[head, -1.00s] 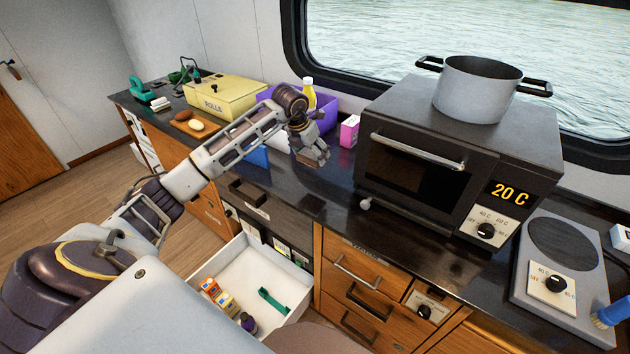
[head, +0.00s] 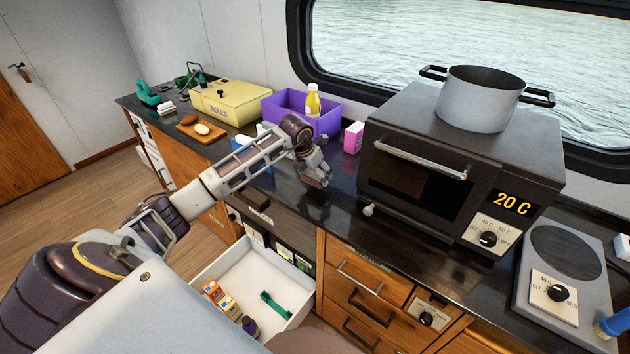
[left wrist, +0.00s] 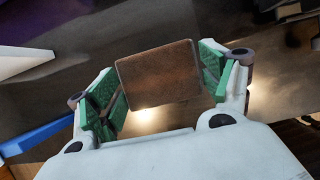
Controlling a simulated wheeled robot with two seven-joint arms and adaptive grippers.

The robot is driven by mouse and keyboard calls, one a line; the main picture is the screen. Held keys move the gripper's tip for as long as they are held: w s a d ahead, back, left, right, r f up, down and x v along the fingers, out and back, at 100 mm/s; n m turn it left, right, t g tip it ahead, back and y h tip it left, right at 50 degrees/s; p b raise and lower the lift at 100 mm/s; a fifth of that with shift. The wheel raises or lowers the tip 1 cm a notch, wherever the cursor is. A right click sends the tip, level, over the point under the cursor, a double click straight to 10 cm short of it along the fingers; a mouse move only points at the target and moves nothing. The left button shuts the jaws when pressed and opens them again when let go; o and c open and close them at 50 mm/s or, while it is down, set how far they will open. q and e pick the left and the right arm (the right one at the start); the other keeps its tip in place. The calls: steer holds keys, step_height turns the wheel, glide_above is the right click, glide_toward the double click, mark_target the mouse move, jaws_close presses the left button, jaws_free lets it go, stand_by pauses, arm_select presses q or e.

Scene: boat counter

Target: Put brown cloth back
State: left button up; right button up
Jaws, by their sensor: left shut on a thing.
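The brown cloth (left wrist: 160,75) shows in the left wrist view as a flat, folded brown rectangle between the green finger pads. My left gripper (left wrist: 165,88) is shut on it. In the head view my left gripper (head: 318,179) is over the dark counter, left of the oven and near the counter's front edge. The cloth is hard to make out there, and I cannot tell how high it is held. My right gripper is not in view.
An open white drawer (head: 221,264) holding small boxes and a green item juts out below the counter. A purple bin (head: 283,108), a pink carton (head: 353,137), a yellow rolls box (head: 225,104) and the black oven (head: 410,177) with a pot (head: 478,98) stand around.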

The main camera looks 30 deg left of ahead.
mark_target(313, 177)
arm_select(q)
steer(key=shift+f, duration=0.1)
steer(key=shift+f+p, duration=0.35)
steer(key=shift+f, duration=1.45)
steer(key=shift+f, duration=0.2)
steer(key=o, duration=1)
steer(key=shift+c, duration=0.2)
steer(key=shift+r, duration=0.2)
steer(key=b+v, duration=0.2)
steer(key=v, duration=1)
